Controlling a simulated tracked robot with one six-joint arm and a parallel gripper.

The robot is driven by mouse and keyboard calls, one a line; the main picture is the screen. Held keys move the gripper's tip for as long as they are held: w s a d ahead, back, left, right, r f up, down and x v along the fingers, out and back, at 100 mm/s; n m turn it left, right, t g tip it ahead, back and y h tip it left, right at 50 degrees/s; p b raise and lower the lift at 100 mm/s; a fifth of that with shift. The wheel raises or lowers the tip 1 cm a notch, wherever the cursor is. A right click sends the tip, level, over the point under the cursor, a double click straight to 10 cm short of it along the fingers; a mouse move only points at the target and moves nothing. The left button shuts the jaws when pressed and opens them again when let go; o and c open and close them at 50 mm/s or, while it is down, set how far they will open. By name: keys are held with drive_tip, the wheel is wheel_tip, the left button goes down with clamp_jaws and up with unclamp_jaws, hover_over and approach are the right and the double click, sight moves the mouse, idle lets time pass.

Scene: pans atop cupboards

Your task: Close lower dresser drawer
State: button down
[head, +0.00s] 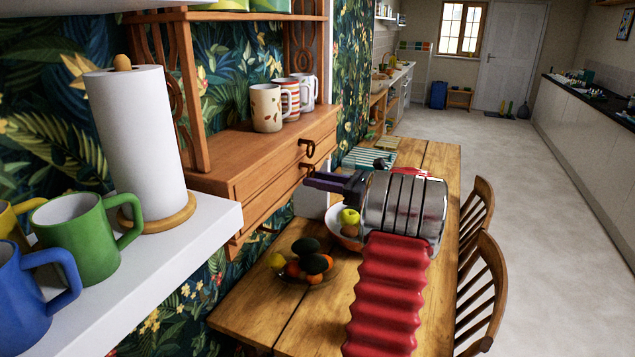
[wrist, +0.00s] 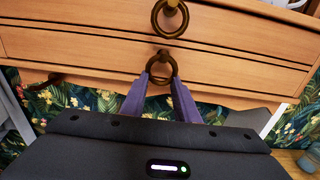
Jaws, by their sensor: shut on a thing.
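The wooden dresser (head: 262,150) hangs on the wall at the left in the head view, with two drawers under its shelf. In the wrist view the upper drawer (wrist: 85,15) has a dark ring handle (wrist: 170,18). The lower drawer (wrist: 75,52) is below it, with a similar ring handle (wrist: 161,66). My gripper (wrist: 161,82) has its purple fingers shut on the lower ring. In the head view my gripper (head: 312,182) reaches left to the dresser front, by the lower handle. How far the lower drawer stands out is hard to tell.
A wooden table (head: 240,318) with a fruit bowl (head: 305,278) lies below my arm. Chairs (head: 485,275) stand to its right. Mugs (head: 267,108) stand on the dresser. A white shelf (head: 215,225) with a paper towel roll (head: 135,140) is at left. The floor at right is clear.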

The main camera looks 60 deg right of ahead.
drive_tip(key=c, duration=1.4)
unclamp_jaws()
drive_tip(key=shift+s, duration=0.15)
drive_tip(key=shift+c, duration=0.2)
drive_tip(key=shift+d, duration=0.1)
drive_tip(key=v, duration=1.4)
